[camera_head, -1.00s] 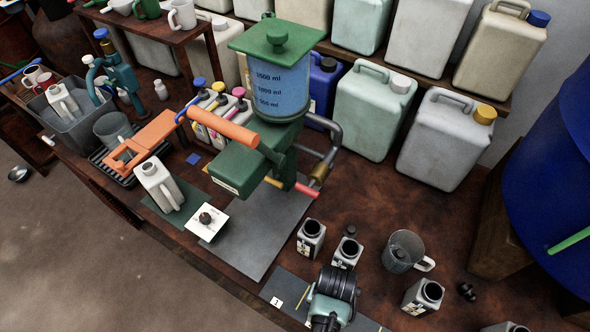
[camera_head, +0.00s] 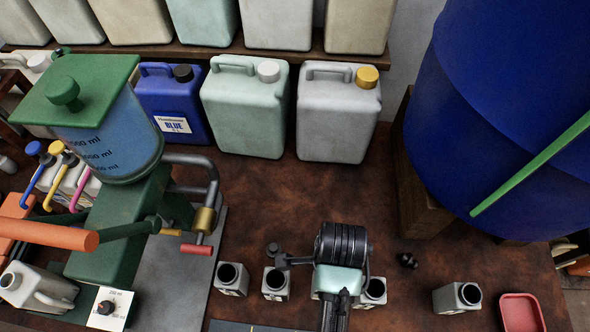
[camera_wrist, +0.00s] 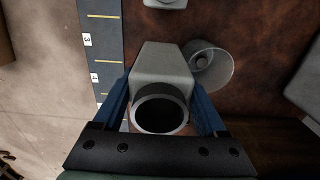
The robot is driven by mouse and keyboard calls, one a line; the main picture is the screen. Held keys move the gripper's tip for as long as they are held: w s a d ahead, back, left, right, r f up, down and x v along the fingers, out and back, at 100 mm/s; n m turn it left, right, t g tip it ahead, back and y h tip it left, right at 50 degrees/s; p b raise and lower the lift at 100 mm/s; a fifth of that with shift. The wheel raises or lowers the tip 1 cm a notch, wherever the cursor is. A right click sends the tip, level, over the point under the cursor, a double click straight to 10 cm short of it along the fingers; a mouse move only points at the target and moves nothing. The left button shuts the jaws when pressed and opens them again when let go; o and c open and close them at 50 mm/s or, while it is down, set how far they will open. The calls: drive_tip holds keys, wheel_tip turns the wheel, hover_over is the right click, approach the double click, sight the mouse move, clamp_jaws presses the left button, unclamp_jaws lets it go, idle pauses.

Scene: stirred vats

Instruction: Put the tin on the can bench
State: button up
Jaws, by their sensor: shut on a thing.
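A pale grey square tin (camera_wrist: 162,62) with a dark round open mouth sits between the blue fingers of my gripper (camera_wrist: 162,104) in the wrist view. The fingers press on its two sides, so the gripper is shut on it. It seems to be the tin (camera_head: 372,291) beside my wrist in the head view. Whether its base touches the surface below I cannot tell. My wrist hides the fingers in the head view. No surface is marked as the can bench; the brown worktop (camera_head: 270,195) bears the tins.
A clear jug (camera_wrist: 212,68) is close beside the held tin. A numbered strip (camera_wrist: 105,45) lies opposite. A green dispenser (camera_head: 112,235), a blue vat (camera_head: 510,110) and a red tray (camera_head: 522,312) stand around.

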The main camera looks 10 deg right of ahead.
wheel_tip(320, 180, down, 10)
idle(0.6)
drive_tip(key=shift+f, duration=0.1)
drive_tip(key=o, duration=1.3)
drive_tip(key=shift+o, duration=0.2)
wheel_tip(320, 180, up, 12)
drive_tip(key=shift+r, duration=0.15)
